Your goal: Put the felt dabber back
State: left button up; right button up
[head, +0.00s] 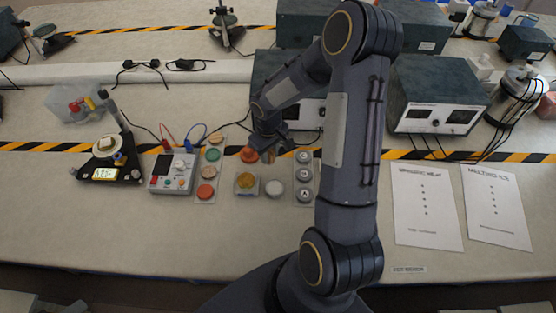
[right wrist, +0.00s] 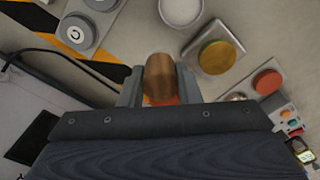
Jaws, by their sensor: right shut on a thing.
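The felt dabber (right wrist: 159,77) shows as a brown, wood-coloured rounded piece between the fingers in the right wrist view. My right gripper (right wrist: 158,88) is shut on it. In the head view my right gripper (head: 267,148) is low over the table, behind the yellow pad and the white dish, and largely hides the dabber. A red-orange round piece (head: 249,154) is beside the gripper; some red-orange also shows just below the dabber in the wrist view. I cannot tell whether the dabber touches anything beneath. My left gripper is out of view.
A yellow pad (head: 245,183) and a white dish (head: 274,188) stand in front. Grey round pieces (head: 304,175) line the right; a strip with coloured discs (head: 205,191) and a meter box (head: 171,174) stand left. Dark instruments (head: 436,95) stand behind. The table front is clear.

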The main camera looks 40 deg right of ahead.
jog(key=d+f, duration=0.2)
jog(key=f, duration=0.1)
jog(key=shift+w+d+f+b, duration=0.15)
jog(key=shift+w+d+b, duration=0.05)
jog(key=shift+d+b, duration=0.1)
jog(key=f, duration=0.1)
jog(key=f+b, duration=0.2)
jog(key=f, duration=0.1)
jog(key=shift+d, duration=0.25)
jog(key=shift+r, duration=0.15)
jog(key=shift+f+b, duration=0.2)
jog(key=shift+b, duration=0.1)
jog(key=o, duration=0.9)
jog(key=shift+r, duration=0.1)
jog(key=shift+r, duration=0.1)
